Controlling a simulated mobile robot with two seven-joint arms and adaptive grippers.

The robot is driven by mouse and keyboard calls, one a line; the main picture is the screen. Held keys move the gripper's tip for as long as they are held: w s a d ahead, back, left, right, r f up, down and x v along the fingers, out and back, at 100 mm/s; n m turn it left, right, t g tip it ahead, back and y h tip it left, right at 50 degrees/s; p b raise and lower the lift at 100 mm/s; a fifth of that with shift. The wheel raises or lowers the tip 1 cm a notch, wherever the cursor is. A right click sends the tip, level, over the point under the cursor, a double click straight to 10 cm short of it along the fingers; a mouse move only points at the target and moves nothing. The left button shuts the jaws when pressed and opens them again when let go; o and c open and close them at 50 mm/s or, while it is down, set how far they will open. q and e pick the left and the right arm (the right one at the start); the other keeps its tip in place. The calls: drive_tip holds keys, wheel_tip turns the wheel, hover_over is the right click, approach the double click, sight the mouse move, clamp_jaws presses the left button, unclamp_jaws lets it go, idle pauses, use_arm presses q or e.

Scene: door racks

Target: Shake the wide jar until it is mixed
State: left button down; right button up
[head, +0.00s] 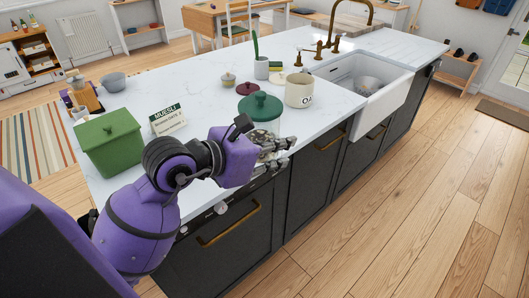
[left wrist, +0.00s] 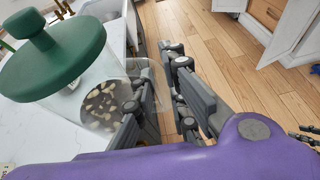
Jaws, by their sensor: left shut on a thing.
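The wide jar is clear glass with a dark green knobbed lid (head: 260,106). It is at the front edge of the island, and I cannot tell if its base touches the worktop. In the left wrist view the lid (left wrist: 58,62) is on and the glass (left wrist: 112,82) shows pale and dark pieces low inside. My left gripper (head: 284,150) is shut on the jar's lower part from the front; its fingers also show in the left wrist view (left wrist: 160,105) and hide some of the glass. Dark finger-like parts at that view's right edge may be my right gripper (left wrist: 304,136).
A green lidded box (head: 110,145) and a muesli card (head: 167,121) stand left of the jar. A cream pot (head: 299,91), a dark-red-lidded jar (head: 242,88) and a small yellow-lidded pot (head: 228,80) stand close behind. A white sink (head: 380,95) lies right.

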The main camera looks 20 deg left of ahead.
use_arm(q)
wheel_tip(320, 180, down, 5)
drive_tip(key=shift+r, duration=0.5)
